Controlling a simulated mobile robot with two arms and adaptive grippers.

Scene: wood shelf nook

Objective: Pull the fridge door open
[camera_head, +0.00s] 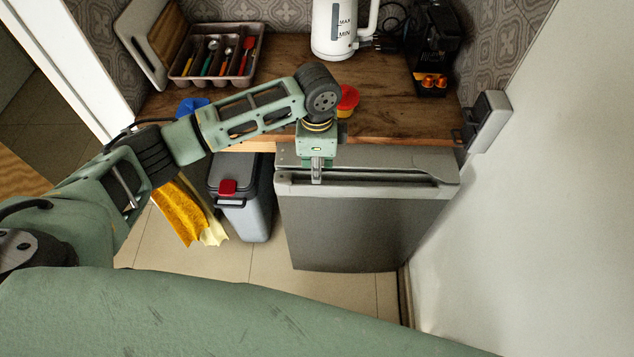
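The fridge (365,225) is a low grey unit under the wooden counter, right of centre. Its door looks shut, with a long recessed handle (400,182) along the top edge. My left arm reaches in from the left over the counter's front edge. My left gripper (317,176) points down at the left part of the door's top edge, at the handle. Its fingers are small and partly hidden, so I cannot tell whether they are shut or touch the handle. My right gripper is not in view.
A grey bin (243,205) with a red latch stands left of the fridge, beside yellow cloths (180,210). The counter (390,120) holds a kettle (338,30), a cutlery tray (180,75) and a coffee machine (435,60). A white wall (530,200) is close on the right. Tiled floor lies in front.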

